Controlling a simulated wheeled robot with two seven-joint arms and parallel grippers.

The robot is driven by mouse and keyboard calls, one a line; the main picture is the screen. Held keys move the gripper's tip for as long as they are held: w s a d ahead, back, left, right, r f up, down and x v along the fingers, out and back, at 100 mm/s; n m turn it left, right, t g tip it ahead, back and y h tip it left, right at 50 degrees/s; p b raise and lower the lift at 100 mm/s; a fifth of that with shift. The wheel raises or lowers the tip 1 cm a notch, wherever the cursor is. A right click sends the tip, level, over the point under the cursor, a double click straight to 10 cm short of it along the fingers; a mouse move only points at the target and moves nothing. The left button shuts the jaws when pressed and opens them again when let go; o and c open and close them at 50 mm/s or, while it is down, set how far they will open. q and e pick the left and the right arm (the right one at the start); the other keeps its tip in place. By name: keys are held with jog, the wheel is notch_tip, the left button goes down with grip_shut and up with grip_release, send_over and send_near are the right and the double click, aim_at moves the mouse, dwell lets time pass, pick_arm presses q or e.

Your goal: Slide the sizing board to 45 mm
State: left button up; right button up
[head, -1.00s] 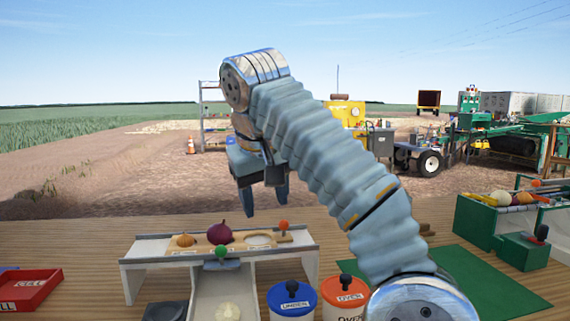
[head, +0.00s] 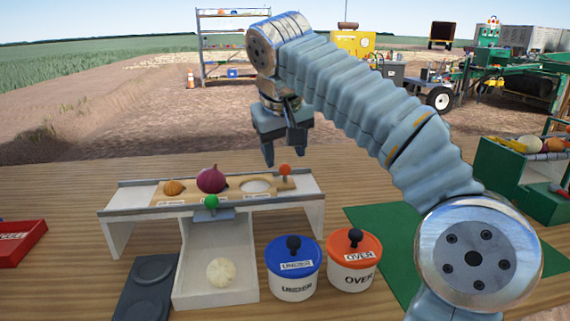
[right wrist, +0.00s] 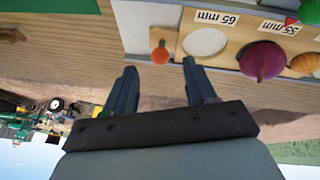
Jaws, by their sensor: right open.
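The wooden sizing board (head: 206,190) lies in the white stand's channel, with an orange-red knob (head: 285,170) at its right end. A red onion (head: 211,180) sits near its middle and a small orange-brown onion (head: 173,188) to the left. The round opening at the right (head: 256,186) is empty; the right wrist view labels it 65 mm (right wrist: 216,17). A 55 mm label (right wrist: 277,27) is by the red onion. My right gripper (head: 284,161) is open and empty, pointing down near the knob. In the right wrist view the knob (right wrist: 160,54) shows beyond the fingertips, apparently untouched. My left gripper is out of view.
A green ball (head: 211,202) stands at the stand's front, above a chute (head: 216,262) holding a pale onion (head: 221,272). Blue-lidded (head: 294,268) and orange-lidded (head: 353,261) pots stand right of the chute. A green mat (head: 385,232) and green bin (head: 520,183) lie farther right.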

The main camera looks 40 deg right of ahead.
aim_at(285, 166)
jog(key=x, duration=0.5)
grip_shut()
jog(key=s+d, duration=0.4)
jog(key=d, duration=0.3)
dwell(1.0)
jog(key=shift+d, duration=0.1)
jog(key=shift+o, duration=0.2)
grip_release()
jog(key=shift+r, duration=0.1)
